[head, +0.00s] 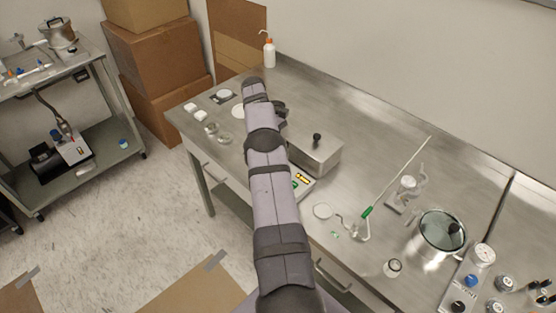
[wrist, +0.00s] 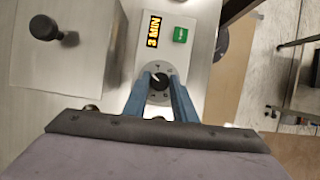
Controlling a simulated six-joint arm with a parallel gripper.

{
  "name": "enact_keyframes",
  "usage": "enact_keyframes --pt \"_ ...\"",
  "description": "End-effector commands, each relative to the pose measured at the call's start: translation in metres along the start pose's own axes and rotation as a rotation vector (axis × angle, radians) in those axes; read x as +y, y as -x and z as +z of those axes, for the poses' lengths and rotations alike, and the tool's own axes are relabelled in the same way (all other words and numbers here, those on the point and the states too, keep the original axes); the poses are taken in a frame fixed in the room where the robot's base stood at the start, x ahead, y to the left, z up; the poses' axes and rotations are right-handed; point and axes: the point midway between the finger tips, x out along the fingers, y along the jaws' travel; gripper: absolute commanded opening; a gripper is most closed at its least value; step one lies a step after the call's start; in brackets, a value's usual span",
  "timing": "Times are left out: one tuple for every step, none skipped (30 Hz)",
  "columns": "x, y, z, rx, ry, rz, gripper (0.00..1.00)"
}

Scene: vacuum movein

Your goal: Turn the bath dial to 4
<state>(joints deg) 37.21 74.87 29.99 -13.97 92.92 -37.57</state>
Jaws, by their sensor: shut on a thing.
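The bath is a steel box (head: 322,158) on the bench in the head view, with a black knob on its lid. In the wrist view its lid (wrist: 75,70) is at the left, and its front panel has a lit display (wrist: 153,30) reading 3 MIN and a green switch (wrist: 180,35). The bath dial (wrist: 159,84) is a small black knob with a light pointer mark on a round grey scale plate. My gripper (wrist: 160,80) has its two blue fingers on either side of the dial, closed on it. The scale numbers are too small to read. In the head view my arm hides the dial and fingers.
Several small glass dishes and white pieces (head: 196,110) lie left of my arm. A wash bottle (head: 269,53) stands at the back edge.

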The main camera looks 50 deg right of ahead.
Motion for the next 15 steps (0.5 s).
enact_keyframes --pt "0.0007 0.0006 -0.0003 0.002 -0.014 -0.004 0.02" --pt "0.0005 0.0005 -0.0001 0.001 -0.020 -0.007 0.02" --pt "0.0005 0.0007 0.0000 0.001 -0.027 -0.011 0.02" --pt "0.0007 0.0010 -0.0001 0.002 -0.033 -0.012 0.02" --pt "0.0007 0.0010 -0.0001 0.002 -0.037 -0.014 0.02" --pt "0.0008 0.0009 0.0000 0.002 -0.042 -0.016 0.02" --pt "0.0008 0.0010 0.0000 0.002 -0.045 -0.017 0.02" --pt "0.0007 0.0010 0.0001 0.002 -0.048 -0.018 0.02" --pt "0.0007 0.0010 0.0002 0.001 -0.050 -0.020 0.02" --pt "0.0007 0.0010 0.0003 0.001 -0.051 -0.020 0.02" --pt "0.0007 0.0010 0.0003 0.001 -0.052 -0.021 0.02" --pt "0.0006 0.0010 0.0003 0.001 -0.053 -0.021 0.02" --pt "0.0007 0.0010 0.0003 0.001 -0.053 -0.021 0.02" --pt "0.0007 0.0011 0.0003 0.001 -0.053 -0.021 0.02" --pt "0.0007 0.0011 0.0003 0.001 -0.053 -0.021 0.02"
